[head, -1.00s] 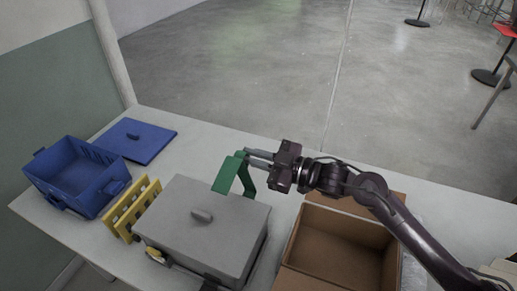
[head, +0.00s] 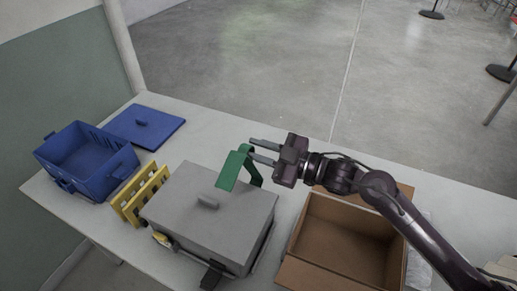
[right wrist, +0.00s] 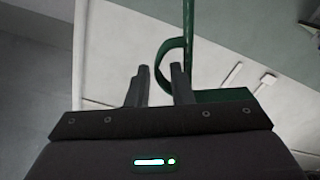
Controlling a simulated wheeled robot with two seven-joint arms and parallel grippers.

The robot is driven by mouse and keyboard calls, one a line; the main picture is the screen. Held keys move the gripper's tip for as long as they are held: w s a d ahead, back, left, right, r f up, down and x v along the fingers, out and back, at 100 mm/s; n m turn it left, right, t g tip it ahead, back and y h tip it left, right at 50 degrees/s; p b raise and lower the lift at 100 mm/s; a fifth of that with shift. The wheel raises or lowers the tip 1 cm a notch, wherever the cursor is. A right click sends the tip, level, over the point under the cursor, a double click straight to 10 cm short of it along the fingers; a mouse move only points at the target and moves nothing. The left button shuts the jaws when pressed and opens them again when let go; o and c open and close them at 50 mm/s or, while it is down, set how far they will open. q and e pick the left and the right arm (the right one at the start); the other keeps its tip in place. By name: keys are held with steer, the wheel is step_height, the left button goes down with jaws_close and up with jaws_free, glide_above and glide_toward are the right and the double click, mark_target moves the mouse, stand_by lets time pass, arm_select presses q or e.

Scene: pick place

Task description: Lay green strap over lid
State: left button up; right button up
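The green strap (head: 233,172) is bent, with one flat end over the back edge of the grey box's lid (head: 180,195) and another part dropping behind that edge. I cannot tell whether the flat end touches the lid. My right gripper (head: 256,150) is at the strap's upper right side, fingers apart, the nearer finger close to the strap. In the right wrist view the fingers (right wrist: 160,82) are apart with the strap (right wrist: 188,40) beyond and beside the right finger. My left gripper is out of view.
An open brown cardboard box (head: 345,240) stands right of the grey box. A yellow rack (head: 140,193), an open blue crate (head: 85,163) and a blue lid (head: 143,126) are on the left. A black latch (head: 212,276) is at the grey box's front. Bare table lies behind.

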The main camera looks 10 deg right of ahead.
steer(key=shift+s+d+f, duration=0.1)
steer(key=shift+d, duration=0.15)
steer(key=b+v, duration=0.2)
steer(key=v, duration=0.5)
steer(key=shift+s+d, duration=0.1)
